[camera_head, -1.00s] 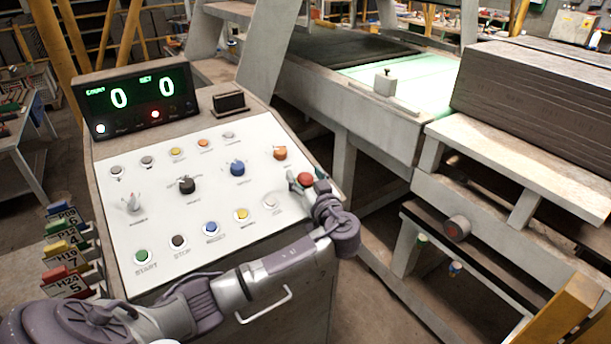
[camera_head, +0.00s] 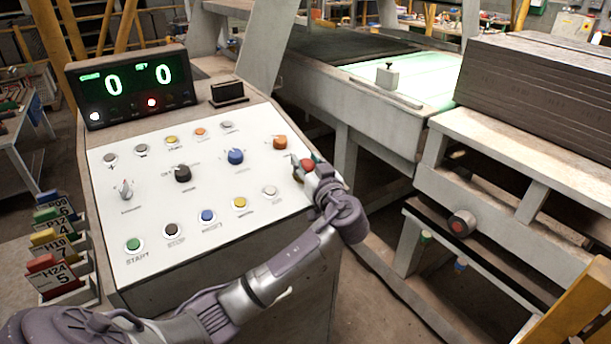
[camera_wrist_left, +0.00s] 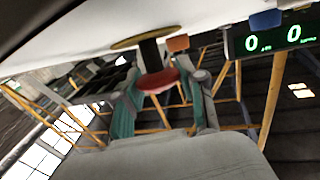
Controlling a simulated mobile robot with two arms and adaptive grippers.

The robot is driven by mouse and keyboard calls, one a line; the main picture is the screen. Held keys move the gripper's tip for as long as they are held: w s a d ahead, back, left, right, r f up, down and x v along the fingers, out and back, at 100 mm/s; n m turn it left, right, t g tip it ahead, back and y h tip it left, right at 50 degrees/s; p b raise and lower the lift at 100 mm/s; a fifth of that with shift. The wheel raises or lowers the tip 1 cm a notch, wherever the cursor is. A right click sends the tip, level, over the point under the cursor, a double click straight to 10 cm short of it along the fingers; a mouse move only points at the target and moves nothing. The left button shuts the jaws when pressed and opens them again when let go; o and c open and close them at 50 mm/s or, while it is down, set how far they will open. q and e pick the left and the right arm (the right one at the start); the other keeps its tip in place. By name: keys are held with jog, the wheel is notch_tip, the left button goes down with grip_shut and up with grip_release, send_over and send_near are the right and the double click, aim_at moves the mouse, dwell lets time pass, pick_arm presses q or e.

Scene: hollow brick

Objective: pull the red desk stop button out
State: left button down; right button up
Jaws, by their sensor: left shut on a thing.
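The red desk stop button (camera_head: 308,165) sits at the right edge of the white control panel (camera_head: 140,215), partly hidden by my gripper in the head view. My left gripper (camera_head: 306,168) is at the button, its arm reaching in from the lower left. In the left wrist view the red button (camera_wrist_left: 158,82) shows between the two green-padded fingers of the gripper (camera_wrist_left: 160,98), on a dark stem with a yellowish ring at the panel. The fingers are shut on the button's head. My right gripper is not in view.
An orange knob (camera_head: 280,142) lies just above the button, and a blue knob (camera_head: 236,156) to its left. A counter display (camera_head: 130,88) stands at the panel's back. A conveyor frame (camera_head: 385,125) and a stack of dark boards (camera_head: 530,78) stand to the right.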

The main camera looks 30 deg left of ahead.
pick_arm(q)
jog(key=shift+r, duration=0.25)
jog(key=c, duration=0.6)
grip_release()
jog(key=shift+d, duration=0.1)
jog(key=shift+f, duration=0.1)
jog(key=shift+s+d, duration=0.2)
jog(key=shift+d, duration=0.15)
jog(key=v, duration=1.1)
jog(key=shift+s+d, duration=0.1)
